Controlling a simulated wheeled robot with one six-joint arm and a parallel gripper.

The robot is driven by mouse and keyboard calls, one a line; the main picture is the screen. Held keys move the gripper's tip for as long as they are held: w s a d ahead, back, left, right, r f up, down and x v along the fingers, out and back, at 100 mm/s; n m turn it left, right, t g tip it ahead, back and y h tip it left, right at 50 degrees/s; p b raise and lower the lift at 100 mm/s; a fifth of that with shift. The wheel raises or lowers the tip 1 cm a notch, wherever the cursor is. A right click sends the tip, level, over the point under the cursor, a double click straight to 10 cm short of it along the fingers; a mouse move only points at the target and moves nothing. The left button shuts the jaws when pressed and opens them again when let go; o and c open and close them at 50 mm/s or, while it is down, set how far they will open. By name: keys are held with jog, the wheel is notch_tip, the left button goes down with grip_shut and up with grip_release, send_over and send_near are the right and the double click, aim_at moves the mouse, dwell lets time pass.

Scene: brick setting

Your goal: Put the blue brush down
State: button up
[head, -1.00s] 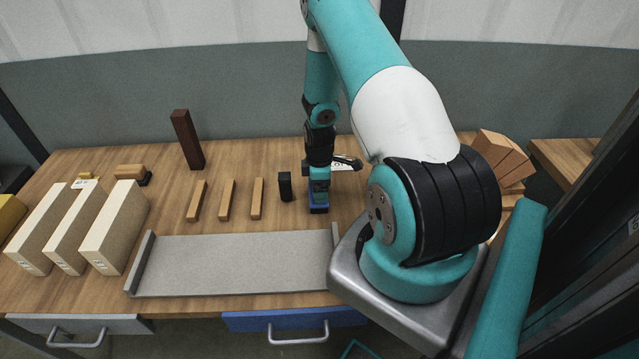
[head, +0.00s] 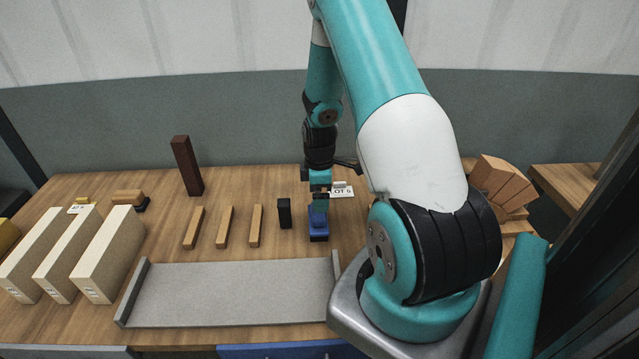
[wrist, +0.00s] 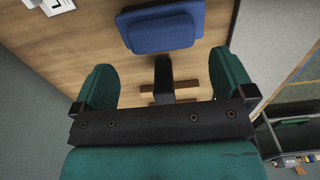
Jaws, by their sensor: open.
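The blue brush (head: 318,232) rests on the wooden table, right of a small black block (head: 284,213). It also shows in the wrist view (wrist: 165,33) as a blue body at the top, ahead of the fingers. My gripper (head: 319,206) is just above the brush in the head view. In the wrist view my gripper (wrist: 163,82) has its two green fingers wide apart with nothing held between them. The brush's underside is hidden.
A grey tray (head: 235,296) lies in front. Several thin wooden sticks (head: 225,227) and long pale blocks (head: 110,254) stand to the left. A dark upright block (head: 187,166) is behind. A white lot card (head: 342,191) lies behind the brush. Stacked bricks (head: 500,184) are at the right.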

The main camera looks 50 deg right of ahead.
jog(key=w+a+r+t+y, duration=0.1)
jog(key=w+a+r+y, duration=0.1)
jog(key=a+r, duration=1.75)
jog(key=s+a+r+y, duration=0.1)
jog(key=s+a+r, duration=0.2)
jog(key=s+a, duration=0.5)
jog(key=s+a+r+m+g+y, duration=0.1)
jog(key=s+a+r, duration=0.3)
jog(key=s+a, duration=0.5)
jog(key=shift+a+r+b, duration=0.3)
jog(key=shift+a+b, duration=0.05)
jog(key=shift+a, duration=0.65)
